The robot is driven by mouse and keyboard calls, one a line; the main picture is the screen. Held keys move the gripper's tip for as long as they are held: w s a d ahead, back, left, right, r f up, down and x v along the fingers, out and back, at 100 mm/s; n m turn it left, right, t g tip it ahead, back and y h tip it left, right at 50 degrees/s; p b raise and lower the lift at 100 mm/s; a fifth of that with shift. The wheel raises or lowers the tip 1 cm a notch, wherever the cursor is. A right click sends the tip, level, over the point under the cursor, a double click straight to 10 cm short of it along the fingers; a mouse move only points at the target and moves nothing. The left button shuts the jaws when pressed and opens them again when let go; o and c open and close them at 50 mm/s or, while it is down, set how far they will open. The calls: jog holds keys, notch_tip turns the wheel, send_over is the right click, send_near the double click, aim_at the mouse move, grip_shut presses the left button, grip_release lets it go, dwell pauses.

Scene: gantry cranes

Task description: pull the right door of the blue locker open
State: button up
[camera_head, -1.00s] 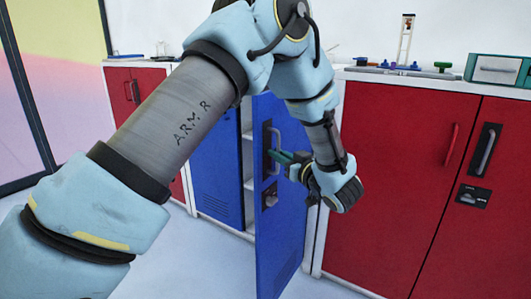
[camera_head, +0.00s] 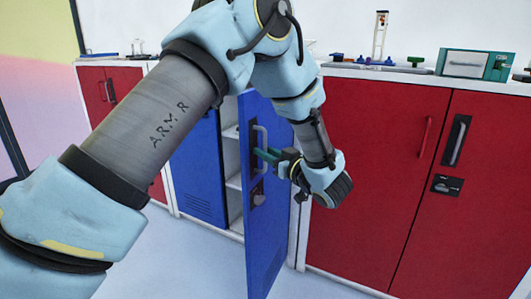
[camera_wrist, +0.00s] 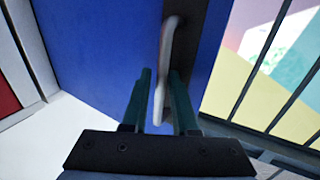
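The blue locker's right door (camera_head: 270,225) stands swung far out from the cabinet, showing its outer face with a metal handle (camera_head: 262,140). A dark latch plate sits below the handle. In the wrist view the handle (camera_wrist: 168,45) runs between the two green fingers of my gripper (camera_wrist: 160,75). My gripper (camera_head: 266,156) is closed around the handle, with the fingers on either side of it. The blue left door (camera_head: 200,170) is shut. White shelves (camera_head: 234,182) show inside the opening, partly hidden by the open door and my arm.
Red cabinets (camera_head: 365,170) stand right of the blue locker, and another red cabinet (camera_head: 125,85) stands left. A teal box (camera_head: 475,64) and small items lie on the worktop. The pale floor (camera_head: 190,260) in front is clear.

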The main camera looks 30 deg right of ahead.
jog(key=shift+s, duration=0.1)
jog(key=s+b, duration=0.1)
jog(key=s, duration=0.9)
jog(key=shift+s+d, duration=0.3)
jog(key=shift+d, duration=0.15)
jog(key=shift+s, duration=0.1)
